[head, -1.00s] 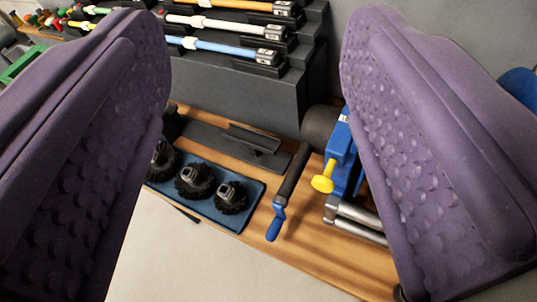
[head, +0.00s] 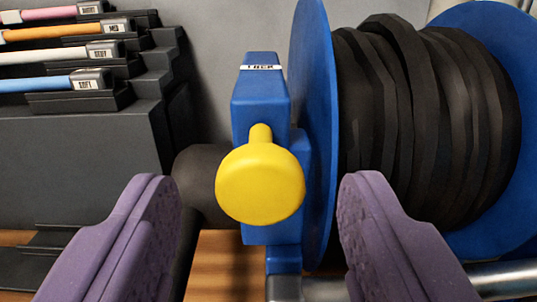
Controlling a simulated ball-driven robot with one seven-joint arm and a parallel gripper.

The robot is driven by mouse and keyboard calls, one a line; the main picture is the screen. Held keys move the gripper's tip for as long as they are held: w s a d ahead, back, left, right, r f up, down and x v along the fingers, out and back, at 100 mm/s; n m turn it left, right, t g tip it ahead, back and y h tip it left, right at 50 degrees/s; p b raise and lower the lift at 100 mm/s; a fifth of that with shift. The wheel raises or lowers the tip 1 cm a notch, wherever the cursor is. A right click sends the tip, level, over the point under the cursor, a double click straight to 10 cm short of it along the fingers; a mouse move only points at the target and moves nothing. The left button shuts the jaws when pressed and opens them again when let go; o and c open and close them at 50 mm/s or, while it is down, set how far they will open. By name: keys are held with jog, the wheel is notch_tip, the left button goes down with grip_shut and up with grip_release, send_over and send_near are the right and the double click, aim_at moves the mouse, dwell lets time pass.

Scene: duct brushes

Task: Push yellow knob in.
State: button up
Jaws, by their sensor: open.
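The yellow knob (head: 260,184) is a round disc on a short stem. It sticks out toward me from a blue block (head: 260,105) with a white label at its top. My gripper (head: 258,190) is open, with one purple finger to the lower left of the knob and the other to its lower right. Both fingers are apart from the knob, and nothing is between them in their grip. How far the knob stands out from the block is hard to tell from straight in front.
A reel with blue flanges (head: 317,130) and a wound black hose (head: 425,135) stands right of the knob. A dark stepped rack (head: 85,150) holds several coloured rods at left. A dark cylinder (head: 200,180) is behind the knob, and a metal tube (head: 505,277) is low at right.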

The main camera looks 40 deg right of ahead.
aim_at(259, 191)
jog(key=shift+w+d, duration=0.3)
jog(key=shift+w, duration=0.2)
grip_shut()
jog(key=shift+b+x, duration=0.4)
jog(key=shift+x, duration=0.7)
jog(key=shift+r, duration=0.15)
grip_release()
jog(key=shift+w+d, duration=0.1)
jog(key=shift+d, duration=0.05)
jog(key=p+v, duration=0.2)
jog(key=v, duration=0.6)
